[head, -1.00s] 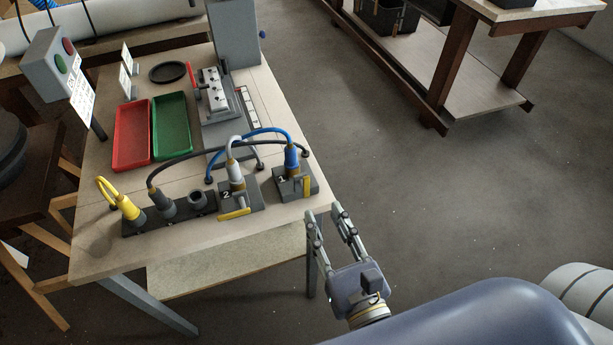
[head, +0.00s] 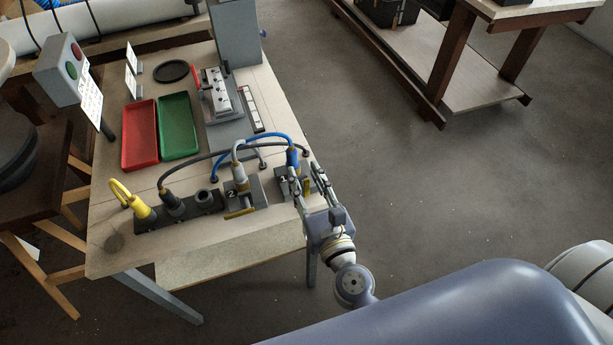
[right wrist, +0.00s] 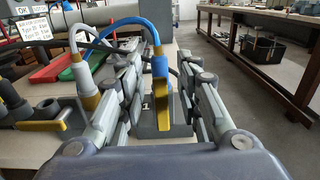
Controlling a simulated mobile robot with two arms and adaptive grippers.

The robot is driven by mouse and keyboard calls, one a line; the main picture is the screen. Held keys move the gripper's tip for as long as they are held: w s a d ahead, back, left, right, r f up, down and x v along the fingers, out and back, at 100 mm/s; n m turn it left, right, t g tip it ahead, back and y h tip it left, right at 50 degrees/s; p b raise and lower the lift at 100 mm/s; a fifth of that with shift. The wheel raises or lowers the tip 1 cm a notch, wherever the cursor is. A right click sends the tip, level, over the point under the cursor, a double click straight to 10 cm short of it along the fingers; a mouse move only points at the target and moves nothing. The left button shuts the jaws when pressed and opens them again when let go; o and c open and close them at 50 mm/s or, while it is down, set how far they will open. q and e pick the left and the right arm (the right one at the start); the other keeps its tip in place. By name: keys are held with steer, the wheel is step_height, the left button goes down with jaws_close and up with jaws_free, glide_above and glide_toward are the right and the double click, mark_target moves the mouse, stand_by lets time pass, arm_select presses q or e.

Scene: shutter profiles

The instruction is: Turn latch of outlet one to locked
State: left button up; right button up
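Outlet one (right wrist: 150,126) is a dark grey block marked 1 at the table's front right corner, with a blue plug (head: 292,158) standing in it. Its yellow latch (right wrist: 161,104) stands upright in the right wrist view, in front of the blue plug. It shows as a small yellow bar in the head view (head: 307,187). My right gripper (head: 306,180) is open at outlet one, its fingers either side of the latch and apart from it in the right wrist view (right wrist: 158,92). Outlet two (head: 257,190), with a grey plug and a yellow latch lying sideways, is just left. My left gripper is not visible.
A dark socket strip (head: 180,214) with yellow and black plugs lies left of outlet two. Blue and black cables arch behind the outlets. A red tray (head: 140,135) and a green tray (head: 178,127) lie farther back.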

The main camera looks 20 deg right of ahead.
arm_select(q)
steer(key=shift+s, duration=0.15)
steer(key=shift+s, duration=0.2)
arm_select(e)
jaws_close()
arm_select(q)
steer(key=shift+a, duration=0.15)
arm_select(e)
steer(key=shift+a, duration=0.1)
steer(key=a+f+n+p, duration=0.1)
steer(key=n, duration=0.3)
steer(key=a+n+p, duration=0.1)
steer(key=n, duration=0.3)
steer(key=a+f+n+p, duration=0.1)
steer(key=a+n, duration=0.1)
steer(key=n, duration=0.2)
steer(key=shift+s+f+n+p, duration=0.1)
steer(key=shift+f+n+p, duration=0.2)
steer(key=shift+n+p, duration=0.1)
steer(key=shift+a+f+n, duration=0.2)
steer(key=shift+f+n, duration=0.3)
steer(key=shift+n, duration=0.7)
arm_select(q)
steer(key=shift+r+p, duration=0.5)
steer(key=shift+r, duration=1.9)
arm_select(e)
steer(key=shift+f+n, duration=0.3)
steer(key=shift+n, duration=0.4)
steer(key=shift+f+n, duration=0.3)
steer(key=shift+n, duration=0.4)
